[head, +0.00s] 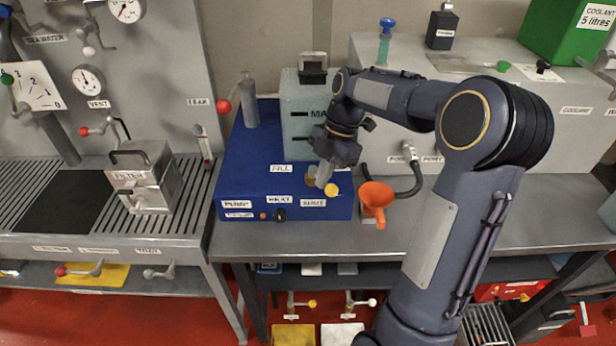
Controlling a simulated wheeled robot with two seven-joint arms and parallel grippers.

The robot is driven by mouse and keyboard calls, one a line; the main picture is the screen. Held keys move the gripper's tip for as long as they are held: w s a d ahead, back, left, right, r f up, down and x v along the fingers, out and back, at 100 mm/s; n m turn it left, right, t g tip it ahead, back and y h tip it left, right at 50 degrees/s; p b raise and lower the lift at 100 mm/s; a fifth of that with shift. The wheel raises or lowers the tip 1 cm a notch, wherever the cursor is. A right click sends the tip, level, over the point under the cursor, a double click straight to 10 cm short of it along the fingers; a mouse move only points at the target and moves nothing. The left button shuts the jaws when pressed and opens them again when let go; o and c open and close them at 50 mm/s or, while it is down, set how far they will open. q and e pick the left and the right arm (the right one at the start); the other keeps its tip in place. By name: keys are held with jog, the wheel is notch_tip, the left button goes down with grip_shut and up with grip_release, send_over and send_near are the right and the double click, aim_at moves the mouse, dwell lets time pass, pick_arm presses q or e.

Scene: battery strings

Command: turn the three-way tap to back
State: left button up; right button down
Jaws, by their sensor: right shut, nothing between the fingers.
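My right gripper (323,178) points down over the front right of the blue unit (240,180), its fingers shut and empty. Right at the fingertips is a yellow-ended handle (331,190), which looks like the three-way tap's lever. A small brown fitting (311,181) shows just left of the fingers. I cannot tell whether the fingers touch the lever. A FILL label (281,168) is to the left and a SHUT label (313,202) is in front. I see no readable BACK label; my gripper and arm hide part of this area. My left gripper is not in view.
An orange funnel (376,197) stands close right of the blue unit, with a black hose (408,190) beside it. A pale tank (302,130) stands on the unit behind my gripper. A red-knobbed lever (224,107) is at the left. The bench front (290,241) is clear.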

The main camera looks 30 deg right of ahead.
jog(key=shift+d+n+g, duration=0.3)
jog(key=shift+d+n, duration=0.05)
jog(key=shift+n, duration=0.25)
jog(key=shift+d, duration=0.25)
